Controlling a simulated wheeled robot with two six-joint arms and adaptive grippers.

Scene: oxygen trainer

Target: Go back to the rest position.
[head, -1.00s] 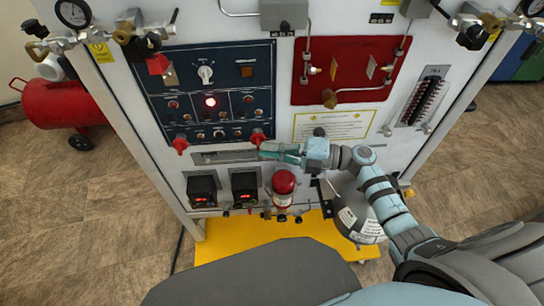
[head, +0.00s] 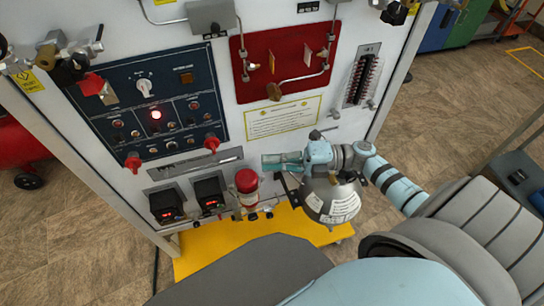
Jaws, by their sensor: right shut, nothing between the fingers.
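My right gripper (head: 276,162) is shut and empty, its fingers pointing left in front of the panel's lower part. It sits just right of the metal strip on the panel and above the red-topped cylinder. My right arm comes in from the lower right. My left gripper is not in view. The oxygen trainer panel (head: 225,110) is a white upright board. It bears a dark blue control plate (head: 105,90) with a lit red lamp (head: 156,115) and a red plate (head: 285,80) with metal tubing.
A yellow base (head: 215,243) lies under the panel. A red tank (head: 15,150) stands at the left.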

